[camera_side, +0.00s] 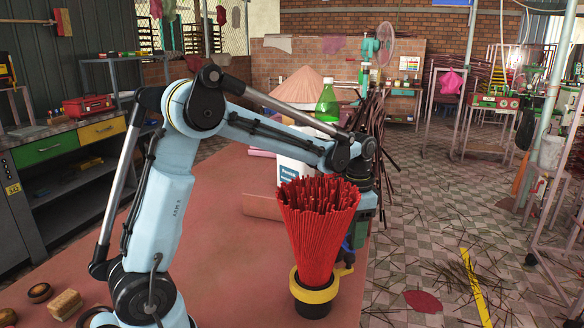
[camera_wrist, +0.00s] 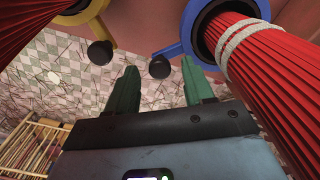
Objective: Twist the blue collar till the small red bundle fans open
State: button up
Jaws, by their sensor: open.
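The blue collar (camera_wrist: 192,42) is at the top right of the wrist view. Its arm reaches left to a black knob (camera_wrist: 159,67). The red bundle in it (camera_wrist: 275,75) has a pale cord band round it, and its far end is out of frame. My gripper (camera_wrist: 158,69) is open, with green fingers apart and empty. The blue collar's knob appears in the gap between the fingertips; I cannot tell how near it is in depth. In the side view my gripper is behind the large fanned red bundle (camera_side: 318,225), which mostly hides the blue collar.
The large bundle stands in a yellow collar (camera_side: 316,294) at the table's front; this collar (camera_wrist: 88,10) and its black knob (camera_wrist: 100,52) are close left of my fingers. A green bottle (camera_side: 327,102) and white container (camera_side: 289,172) stand behind.

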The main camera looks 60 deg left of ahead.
jog(key=shift+f, duration=0.1)
jog(key=shift+c, duration=0.4)
grip_shut()
jog(key=shift+w, duration=0.1)
jog(key=w+a+n, duration=0.7)
jog(key=w+n, duration=0.1)
jog(key=n, duration=0.9)
jog(key=shift+a+n, duration=0.3)
jog(key=shift+a, duration=0.1)
dwell(0.5)
